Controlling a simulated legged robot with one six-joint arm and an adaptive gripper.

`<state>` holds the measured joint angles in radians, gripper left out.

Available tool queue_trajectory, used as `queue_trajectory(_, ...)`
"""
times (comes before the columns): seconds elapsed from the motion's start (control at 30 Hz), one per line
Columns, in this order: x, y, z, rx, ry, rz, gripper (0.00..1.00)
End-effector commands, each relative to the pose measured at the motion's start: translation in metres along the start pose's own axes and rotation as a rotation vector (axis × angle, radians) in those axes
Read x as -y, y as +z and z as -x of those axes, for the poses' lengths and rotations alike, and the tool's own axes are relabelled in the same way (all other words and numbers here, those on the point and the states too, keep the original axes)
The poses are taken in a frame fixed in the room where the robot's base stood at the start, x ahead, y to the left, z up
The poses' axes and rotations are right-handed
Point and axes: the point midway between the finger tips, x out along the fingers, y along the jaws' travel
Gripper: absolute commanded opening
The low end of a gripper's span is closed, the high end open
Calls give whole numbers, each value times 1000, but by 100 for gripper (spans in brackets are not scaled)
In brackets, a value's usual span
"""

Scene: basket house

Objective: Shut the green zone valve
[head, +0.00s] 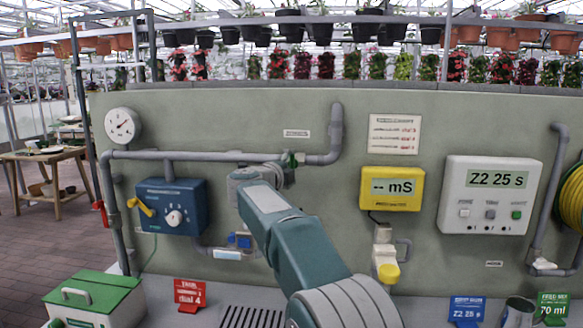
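A small green part (292,158), which looks like the green zone valve, sits on the grey horizontal pipe (215,156) just left of where the pipe bends upward. My arm reaches up from the bottom middle, and its wrist is bent to the right just below the pipe. My gripper (287,172) is at the green valve, close to it or touching it; I cannot tell which. The fingers are small and largely hidden, so their opening does not show. The valve's handle is partly covered, and its angle is unclear.
Left of my arm is a blue box (170,206) with a yellow lever and a dial. A red handle (100,207) is on the left pipe. A yellow meter (392,188) and a white controller (491,195) reading "Z2 25 s" are right. A green-lidded box (95,298) stands lower left.

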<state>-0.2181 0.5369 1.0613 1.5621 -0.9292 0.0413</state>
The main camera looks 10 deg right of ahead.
Motion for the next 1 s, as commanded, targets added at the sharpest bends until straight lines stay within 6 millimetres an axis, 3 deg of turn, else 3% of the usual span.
queue_trajectory(0.27,-1,2,8,5,3,2,100)
queue_trajectory(0.7,-1,2,94,5,1,2,100)
queue_trajectory(1.0,-2,0,119,1,2,1,100)
